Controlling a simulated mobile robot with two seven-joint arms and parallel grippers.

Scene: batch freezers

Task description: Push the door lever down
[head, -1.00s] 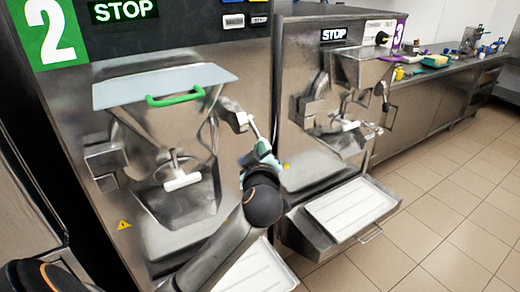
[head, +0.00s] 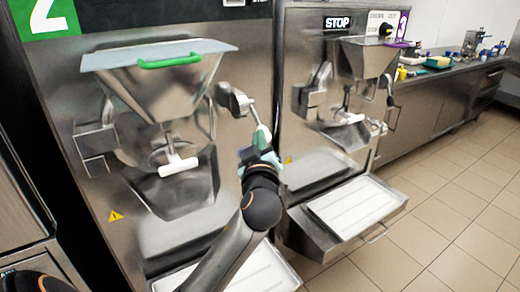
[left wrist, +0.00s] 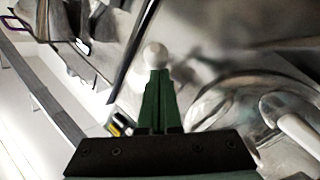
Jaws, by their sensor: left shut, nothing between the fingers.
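The door lever (head: 252,112) of the batch freezer marked 2 is a thin metal rod that slants down from a metal latch block (head: 235,100) at the right of the freezer's round door. My left gripper (head: 262,135) has green fingers and is at the rod's lower end. In the left wrist view, the green fingers (left wrist: 156,78) are shut, with a pale round knob (left wrist: 154,55) right at their tips. The fingers partly hide the knob, and I cannot tell whether they touch it. My right gripper is not in view.
The freezer door (head: 165,145) has a white-tipped handle (head: 180,166). A hopper with a green-handled lid (head: 165,52) is above it. Freezer 3 (head: 335,100) stands close on the right, its white tray (head: 350,205) sticking out low. Tiled floor is free at far right.

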